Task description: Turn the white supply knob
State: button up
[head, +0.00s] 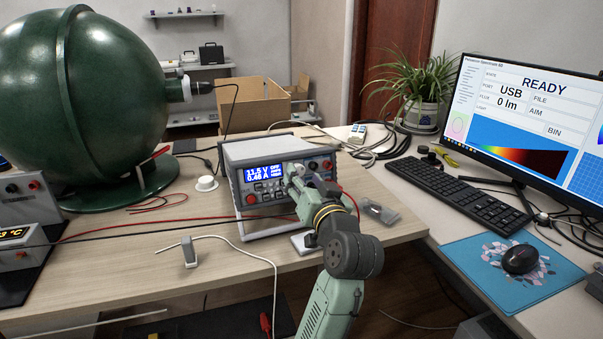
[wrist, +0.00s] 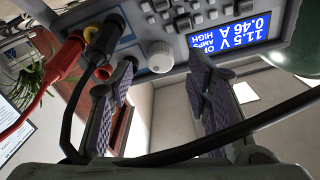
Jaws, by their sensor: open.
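The power supply (head: 236,150) is a grey box on the wooden desk, with a lit blue display reading 11.5 V and 0.46 A. The wrist view shows its front panel upside down, with the display (wrist: 239,38) at the upper right. The white supply knob (wrist: 160,57) sticks out of that panel. In the wrist view my gripper (wrist: 160,78) is open, one finger on each side of the knob in the picture. I see no clear contact with it.
Red and black plugs (wrist: 72,52) with cables stand beside the knob, close to one finger. A black cable (wrist: 215,143) crosses the wrist view. A green sphere (head: 80,85) stands at left; a monitor (head: 525,120) and keyboard (head: 468,203) are at right.

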jog(key=shift+x, duration=1.1)
grip_shut()
